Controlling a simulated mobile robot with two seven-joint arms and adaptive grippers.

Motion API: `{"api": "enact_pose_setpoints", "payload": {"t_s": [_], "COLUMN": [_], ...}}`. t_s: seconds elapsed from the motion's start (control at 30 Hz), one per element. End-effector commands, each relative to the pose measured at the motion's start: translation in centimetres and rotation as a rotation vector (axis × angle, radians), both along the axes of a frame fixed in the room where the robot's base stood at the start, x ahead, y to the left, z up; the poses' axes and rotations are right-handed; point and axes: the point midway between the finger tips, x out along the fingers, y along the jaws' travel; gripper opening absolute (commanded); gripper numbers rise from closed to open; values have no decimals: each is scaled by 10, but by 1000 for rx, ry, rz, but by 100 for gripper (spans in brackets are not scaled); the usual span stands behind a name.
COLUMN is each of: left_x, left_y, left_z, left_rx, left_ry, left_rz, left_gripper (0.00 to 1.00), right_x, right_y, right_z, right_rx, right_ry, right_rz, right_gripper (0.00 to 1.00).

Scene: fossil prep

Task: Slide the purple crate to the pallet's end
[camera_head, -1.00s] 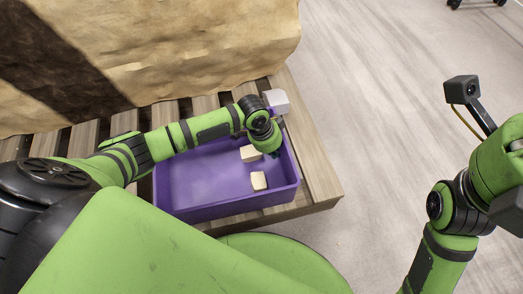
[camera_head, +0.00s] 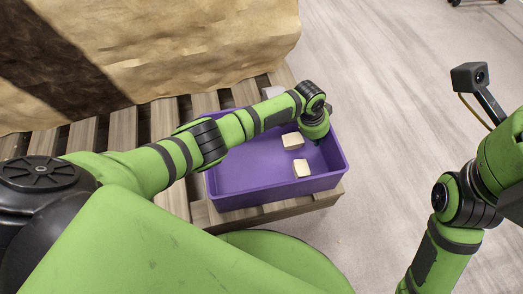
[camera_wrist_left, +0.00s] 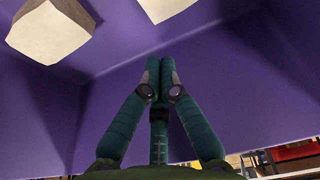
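The purple crate (camera_head: 235,190) sits on the slatted wooden pallet (camera_head: 285,212), at its right end. Its right wall appears level with or slightly past the pallet's edge; the exact overlap is hard to tell. Two pale blocks, one (camera_head: 292,141) farther back and one (camera_head: 302,168) nearer, lie in the crate. My left gripper (camera_wrist_left: 160,68) is inside the crate near its right wall, fingers together and empty. In the head view its fingertips are mostly hidden below the wrist. The wrist view cannot settle whether they touch the wall. My right gripper is out of view.
A large tan, rough-wrapped block (camera_head: 190,45) stands on the pallet behind the crate. A small whitish object (camera_head: 273,92) lies behind the crate, partly hidden by my left arm. The floor (camera_head: 400,120) right of the pallet is clear. My right arm hangs at the far right.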

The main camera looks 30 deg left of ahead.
Motion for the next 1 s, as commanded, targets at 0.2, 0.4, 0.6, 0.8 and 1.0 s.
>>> {"api": "enact_pose_setpoints", "payload": {"t_s": [0.2, 0.4, 0.6, 0.8, 1.0], "left_x": [-1, -6, -14, -20, -23], "left_y": [2, 9, 18, 24, 26], "left_z": [8, 37, 77, 105, 115], "left_rx": [-1, -1, -1, 0, 1], "left_ry": [-1, -4, -4, -1, 1], "left_rz": [-1, 0, -1, 0, 0], "left_gripper": [0, 0, 0, 0, 0], "right_x": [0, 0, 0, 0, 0], "right_y": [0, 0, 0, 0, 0], "right_z": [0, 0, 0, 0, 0], "right_rx": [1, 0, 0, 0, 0], "right_ry": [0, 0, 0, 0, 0], "right_rz": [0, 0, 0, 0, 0], "right_gripper": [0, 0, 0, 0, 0]}}
